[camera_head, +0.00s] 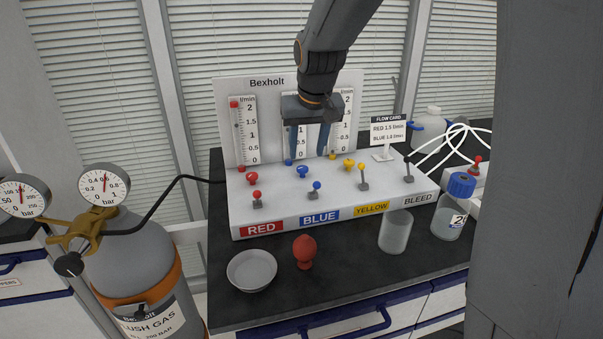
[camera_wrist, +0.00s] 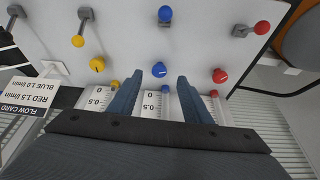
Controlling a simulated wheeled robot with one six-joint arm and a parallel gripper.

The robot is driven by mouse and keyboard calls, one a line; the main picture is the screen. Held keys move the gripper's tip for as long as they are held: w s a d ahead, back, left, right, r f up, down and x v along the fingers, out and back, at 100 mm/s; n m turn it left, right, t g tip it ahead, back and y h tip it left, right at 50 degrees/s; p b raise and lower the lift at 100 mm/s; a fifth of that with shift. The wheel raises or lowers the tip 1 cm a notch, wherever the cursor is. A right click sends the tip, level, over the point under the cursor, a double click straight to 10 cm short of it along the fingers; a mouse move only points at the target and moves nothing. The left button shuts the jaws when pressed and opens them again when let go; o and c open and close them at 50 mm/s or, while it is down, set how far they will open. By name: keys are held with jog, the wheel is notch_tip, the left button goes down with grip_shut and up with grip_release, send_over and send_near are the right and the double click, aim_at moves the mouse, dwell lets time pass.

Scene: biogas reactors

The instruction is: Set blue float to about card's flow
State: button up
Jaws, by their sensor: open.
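The blue knob (camera_head: 302,171) sits on the white panel's sloped top, and in the wrist view it (camera_wrist: 159,70) lies just beyond my fingertips, between them. My gripper (camera_head: 306,155) is open and empty, pointing down in front of the blue flow tube; its fingers also show in the wrist view (camera_wrist: 160,79). The arm hides much of the blue scale, so I cannot read the blue float. A small blue piece (camera_head: 288,162) shows at the tube's foot. The flow card (camera_head: 388,130) reads RED 1.5 l/min, BLUE 1.0 l/min. The blue lever (camera_head: 315,188) stands in front.
The red knob (camera_head: 252,178) and yellow knob (camera_head: 349,164) flank the blue one. The red float (camera_head: 234,104) is near its scale's top. A dish (camera_head: 252,270), red bulb (camera_head: 304,250), beaker (camera_head: 396,232) and blue-capped bottle (camera_head: 450,215) stand in front.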

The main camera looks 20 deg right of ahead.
aim_at(302, 168)
jog(key=shift+w+r+p+x, duration=0.1)
jog(key=shift+w+p+x, duration=0.1)
jog(key=shift+x, duration=1.1)
jog(key=shift+w+r+p+x, duration=0.1)
jog(key=shift+w+x, duration=0.1)
jog(key=shift+x, duration=1.1)
jog(key=shift+w+r+p+x, duration=0.1)
jog(key=shift+w+x, duration=0.1)
jog(key=shift+x, duration=1.1)
jog(key=shift+f, duration=0.1)
jog(key=shift+c, duration=0.3)
jog(key=c, duration=1)
